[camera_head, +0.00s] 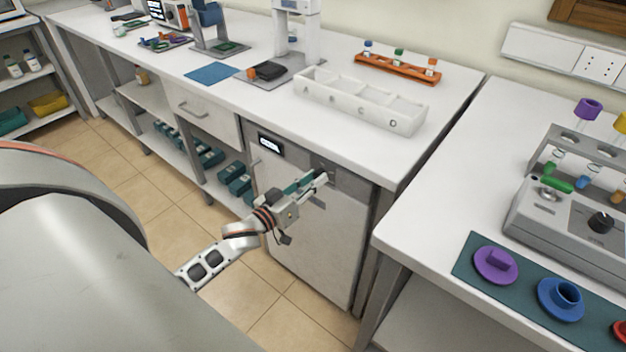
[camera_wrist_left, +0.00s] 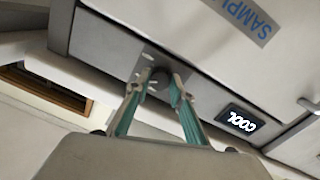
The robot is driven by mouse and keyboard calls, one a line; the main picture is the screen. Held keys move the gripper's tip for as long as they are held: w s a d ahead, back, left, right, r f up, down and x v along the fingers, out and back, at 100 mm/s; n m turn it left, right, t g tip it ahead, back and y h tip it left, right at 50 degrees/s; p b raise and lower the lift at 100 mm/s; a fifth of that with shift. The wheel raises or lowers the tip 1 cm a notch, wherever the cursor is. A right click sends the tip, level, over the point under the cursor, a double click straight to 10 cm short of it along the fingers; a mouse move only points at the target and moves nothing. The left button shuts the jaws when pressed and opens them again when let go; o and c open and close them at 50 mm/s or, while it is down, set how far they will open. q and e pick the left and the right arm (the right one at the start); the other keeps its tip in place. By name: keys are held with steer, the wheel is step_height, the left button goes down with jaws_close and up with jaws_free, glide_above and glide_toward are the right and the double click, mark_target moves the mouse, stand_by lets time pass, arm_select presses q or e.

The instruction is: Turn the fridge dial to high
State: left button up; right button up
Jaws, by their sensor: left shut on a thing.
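The grey under-counter fridge (camera_head: 325,240) stands below the white bench. The fridge dial (camera_wrist_left: 173,92) is a small dark knob on the grey panel, largely hidden by the fingers. My left gripper (camera_head: 322,178) is at the panel, right of the display in the head view; in the wrist view its green-sided fingers (camera_wrist_left: 163,82) are closed around the dial. My right gripper does not show in either view.
A white tray (camera_head: 411,124) with lettered compartments and an orange rack (camera_head: 400,68) with tubes stand on the bench above. On the right bench are a grey machine (camera_head: 535,212) and a teal mat (camera_head: 465,264) with coloured caps. The floor before the fridge is clear.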

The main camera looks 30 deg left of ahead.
arm_select(q)
steer(key=shift+r+m+p, duration=0.2)
steer(key=shift+m+p, duration=0.35)
steer(key=shift+m, duration=0.25)
steer(key=m+p, duration=0.3)
steer(key=m, duration=0.5)
steer(key=shift+f, duration=0.1)
steer(key=shift+m, duration=0.8)
steer(key=o, duration=1.1)
